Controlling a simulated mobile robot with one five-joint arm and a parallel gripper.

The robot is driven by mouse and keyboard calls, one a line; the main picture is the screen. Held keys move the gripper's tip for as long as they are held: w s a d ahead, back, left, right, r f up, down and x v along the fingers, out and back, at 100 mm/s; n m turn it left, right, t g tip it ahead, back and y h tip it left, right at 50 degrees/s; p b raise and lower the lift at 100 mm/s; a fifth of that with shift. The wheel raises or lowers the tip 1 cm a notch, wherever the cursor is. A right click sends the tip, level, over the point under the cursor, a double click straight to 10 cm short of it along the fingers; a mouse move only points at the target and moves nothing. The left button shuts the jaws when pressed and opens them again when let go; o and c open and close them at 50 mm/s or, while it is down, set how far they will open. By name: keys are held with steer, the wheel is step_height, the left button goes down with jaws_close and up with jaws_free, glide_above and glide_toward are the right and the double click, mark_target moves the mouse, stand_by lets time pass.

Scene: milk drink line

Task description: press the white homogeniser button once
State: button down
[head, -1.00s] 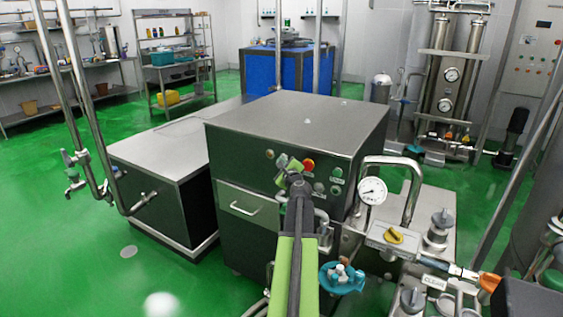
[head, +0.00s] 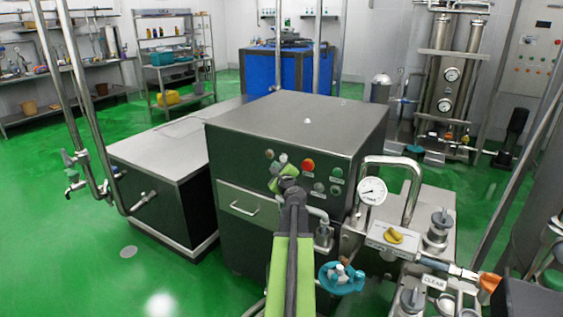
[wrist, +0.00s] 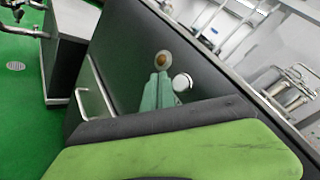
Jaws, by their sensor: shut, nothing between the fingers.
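The homogeniser (head: 240,170) is a dark steel cabinet with a row of small buttons on its front panel. The white button (head: 283,158) shows just above my gripper in the head view. In the wrist view the white button (wrist: 182,83) is a pale round cap just right of the fingertips. My gripper (head: 276,178) has green fingers and is shut and empty in front of the panel. In the wrist view the closed fingertips (wrist: 158,88) stand beside the button, not over it. Whether they touch the panel I cannot tell.
A red button (head: 308,165) is right of the white one. An amber-looking button (wrist: 163,59) is above the fingertips in the wrist view. A drawer handle (head: 244,209) is at lower left. A pressure gauge (head: 372,191) and pipework stand close at right.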

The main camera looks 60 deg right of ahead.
steer(key=a, duration=0.2)
steer(key=shift+a, duration=0.35)
stand_by(0.4)
